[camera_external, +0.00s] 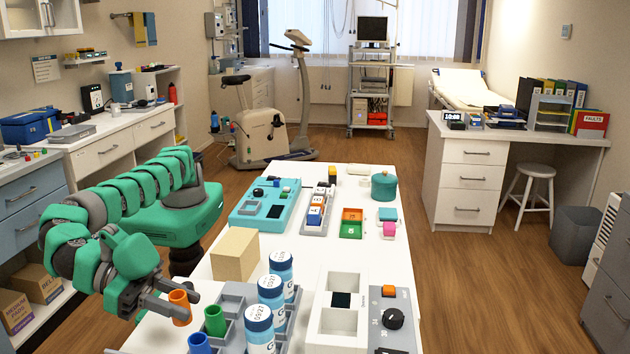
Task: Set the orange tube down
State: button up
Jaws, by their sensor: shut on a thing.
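The orange tube (180,307) is a short, open-topped cylinder standing about upright at the near left edge of the white table (330,253). My gripper (180,304) is shut on it, with its fingers around the tube's sides. The tube is beside the grey rack (237,292), at its left. I cannot tell whether its bottom touches a surface or hangs above it. A green tube (215,320) and a blue tube (199,343) stand close by to the right and nearer the camera.
Several blue-and-white labelled canisters (271,290) stand in the rack. A tan block (235,254) stands behind it. A white two-well box (338,306) and a grey dial panel (393,318) lie to the right.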

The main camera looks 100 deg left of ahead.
jog(key=shift+d+f, duration=0.1)
jog(key=shift+f+b, duration=0.45)
jog(key=shift+f, duration=1.25)
jog(key=shift+f, duration=0.15)
jog(key=o, duration=0.9)
jog(key=shift+o, duration=0.2)
jog(key=shift+r, duration=0.25)
jog(key=p+v, duration=0.1)
jog(key=v, duration=1.1)
jog(key=shift+w, duration=0.1)
